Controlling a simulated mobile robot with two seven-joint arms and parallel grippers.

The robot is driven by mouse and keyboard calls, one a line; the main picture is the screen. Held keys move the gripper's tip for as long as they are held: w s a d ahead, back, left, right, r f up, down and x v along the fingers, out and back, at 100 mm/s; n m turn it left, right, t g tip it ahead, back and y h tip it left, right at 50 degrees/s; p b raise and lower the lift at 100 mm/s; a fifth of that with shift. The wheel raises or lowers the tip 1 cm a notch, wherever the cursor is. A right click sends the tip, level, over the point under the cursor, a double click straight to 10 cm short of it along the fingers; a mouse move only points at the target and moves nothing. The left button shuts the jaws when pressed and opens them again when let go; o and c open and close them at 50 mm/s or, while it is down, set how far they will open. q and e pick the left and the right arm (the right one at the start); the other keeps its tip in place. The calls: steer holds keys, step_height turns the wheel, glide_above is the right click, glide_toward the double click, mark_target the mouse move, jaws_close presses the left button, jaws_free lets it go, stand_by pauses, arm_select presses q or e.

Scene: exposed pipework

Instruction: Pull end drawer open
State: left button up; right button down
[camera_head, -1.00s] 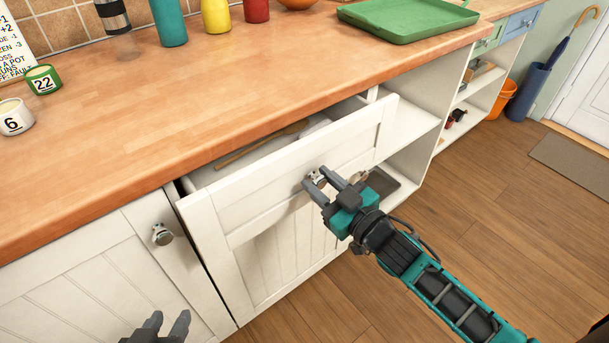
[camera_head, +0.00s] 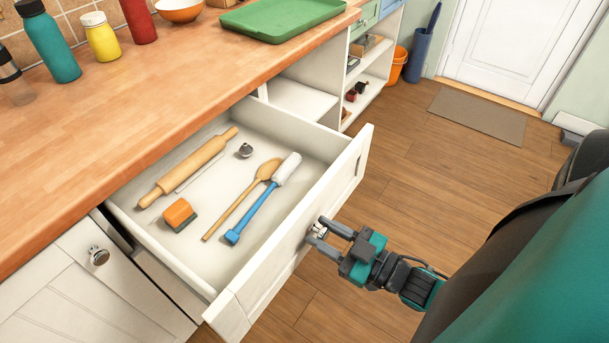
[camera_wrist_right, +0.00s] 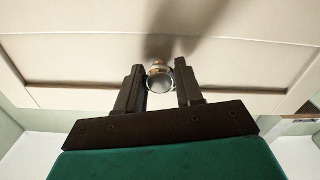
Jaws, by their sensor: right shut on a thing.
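The white end drawer (camera_head: 345,181) stands well out from under the wooden counter in the head view. Its round metal knob (camera_head: 318,231) is on the front panel. My right gripper (camera_head: 327,233) is shut on this knob. In the right wrist view the knob (camera_wrist_right: 159,78) sits between the two dark fingers (camera_wrist_right: 160,90), with the drawer front (camera_wrist_right: 80,60) behind it. Inside the drawer lie a rolling pin (camera_head: 188,166), a wooden spoon (camera_head: 240,200), a blue-and-white spatula (camera_head: 263,200), an orange-and-grey sponge or brush (camera_head: 180,214) and a small metal item (camera_head: 246,150). My left gripper is not seen.
A green tray (camera_head: 283,17), several bottles and an orange bowl (camera_head: 179,9) stand on the counter (camera_head: 150,95). A closed cabinet door (camera_head: 85,290) is at lower left. Open shelves (camera_head: 365,85), an orange bucket (camera_head: 398,63) and a mat (camera_head: 480,115) lie beyond. The wooden floor right of the drawer is clear.

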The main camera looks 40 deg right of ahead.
steer(key=shift+v, duration=1.1)
steer(key=shift+s+d+p, duration=0.15)
steer(key=shift+s+p, duration=0.15)
steer(key=shift+s, duration=0.2)
steer(key=c, duration=0.7)
jaws_free()
steer(key=v, duration=1.3)
